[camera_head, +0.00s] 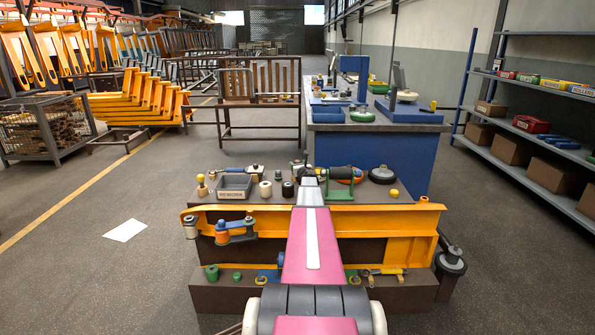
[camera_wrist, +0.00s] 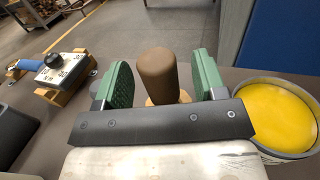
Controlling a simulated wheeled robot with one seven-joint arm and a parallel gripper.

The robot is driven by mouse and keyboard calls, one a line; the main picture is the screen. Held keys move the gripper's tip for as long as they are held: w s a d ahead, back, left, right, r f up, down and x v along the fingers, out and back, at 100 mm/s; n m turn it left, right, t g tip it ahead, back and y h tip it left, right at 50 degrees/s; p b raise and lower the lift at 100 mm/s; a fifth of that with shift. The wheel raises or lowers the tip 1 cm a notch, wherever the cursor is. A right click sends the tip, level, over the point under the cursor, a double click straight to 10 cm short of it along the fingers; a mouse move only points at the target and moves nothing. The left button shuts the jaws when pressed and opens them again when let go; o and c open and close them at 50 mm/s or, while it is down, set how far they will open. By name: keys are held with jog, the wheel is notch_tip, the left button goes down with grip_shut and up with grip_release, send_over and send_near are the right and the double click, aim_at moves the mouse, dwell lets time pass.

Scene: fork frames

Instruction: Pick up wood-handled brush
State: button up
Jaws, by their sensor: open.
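In the wrist view a brown, rounded upright handle (camera_wrist: 157,76) stands on a lighter tan base. It looks like the wood-handled brush; any bristles are hidden behind my gripper. My gripper (camera_wrist: 161,84) is open, with one green pad on each side of the handle. A gap shows between the handle and each pad. In the head view my pink arm reaches forward to the cluttered bench top (camera_head: 300,200), and its end hides what lies just beneath it. I cannot make out the brush clearly there.
A round tub with yellow contents (camera_wrist: 281,115) stands close to the right pad. A dial device (camera_wrist: 62,72) lies to the left. A grey bin (camera_head: 235,186) and a black round object (camera_head: 382,174) are also on the bench. A blue workbench (camera_head: 375,150) stands behind.

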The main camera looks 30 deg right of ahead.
aim_at(297, 160)
jog(key=shift+w+d, duration=0.1)
jog(key=shift+w, duration=0.3)
jog(key=c, duration=1)
notch_tip(297, 160, up, 5)
jog(key=shift+s+f, duration=0.1)
jog(key=shift+f, duration=0.1)
jog(key=s+a+r, duration=0.1)
jog(key=a+r, duration=0.1)
jog(key=a, duration=0.1)
jog(key=s+a+r, duration=0.1)
jog(key=a+r, duration=0.1)
jog(key=a, duration=0.2)
jog(key=s+a+r, duration=0.1)
jog(key=a+r, duration=0.1)
jog(key=a, duration=0.2)
jog(key=shift+s+r, duration=0.2)
jog(key=shift+s, duration=0.15)
